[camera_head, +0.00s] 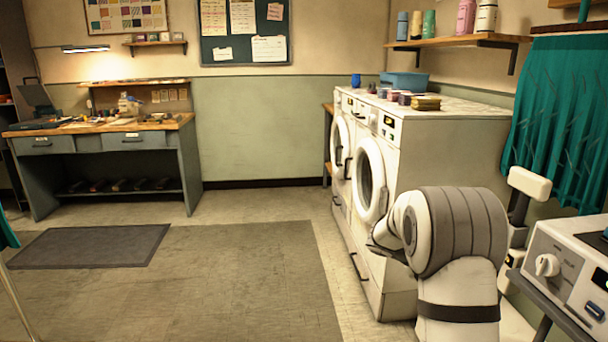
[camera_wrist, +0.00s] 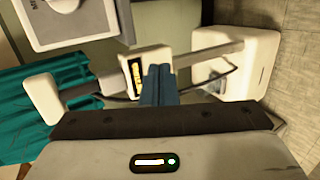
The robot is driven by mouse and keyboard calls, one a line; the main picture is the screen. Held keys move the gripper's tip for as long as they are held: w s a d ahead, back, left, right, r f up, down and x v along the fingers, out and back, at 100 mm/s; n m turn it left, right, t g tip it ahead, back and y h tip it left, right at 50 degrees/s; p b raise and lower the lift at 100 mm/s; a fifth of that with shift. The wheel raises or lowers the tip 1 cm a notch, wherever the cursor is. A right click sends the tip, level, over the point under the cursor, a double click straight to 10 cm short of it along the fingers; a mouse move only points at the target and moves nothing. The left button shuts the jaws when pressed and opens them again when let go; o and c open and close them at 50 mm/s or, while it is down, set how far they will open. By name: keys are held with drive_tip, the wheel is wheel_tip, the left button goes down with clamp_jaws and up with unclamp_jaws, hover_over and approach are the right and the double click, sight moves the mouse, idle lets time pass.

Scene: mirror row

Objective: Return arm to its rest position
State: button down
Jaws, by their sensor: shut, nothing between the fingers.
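My arm (camera_head: 460,245) shows in the head view at the lower right, folded in front of the white washing machines. Its end is mostly hidden behind its own links there. In the wrist view my gripper (camera_wrist: 158,84) shows two blue-grey fingers lying side by side, shut, with nothing between them.
White washing machines (camera_head: 385,180) with small jars on top stand close beside my arm. A control panel (camera_head: 570,270) is at the lower right. A teal curtain (camera_head: 557,110) hangs at the right. A workbench (camera_head: 105,150) stands far left. The floor between is open, with a dark mat (camera_head: 90,245).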

drive_tip(key=s+a+r+t+y+p, duration=0.1)
drive_tip(key=s+a+r+y+p, duration=0.5)
drive_tip(key=s+a+r+p, duration=0.5)
drive_tip(key=s+a+r+t+y+p, duration=0.2)
drive_tip(key=s+a+r+y+p, duration=0.4)
drive_tip(key=s+a+r+p, duration=0.5)
drive_tip(key=s+r, duration=0.5)
drive_tip(key=s, duration=0.2)
drive_tip(key=shift+a+p, duration=0.2)
drive_tip(key=shift+p, duration=0.1)
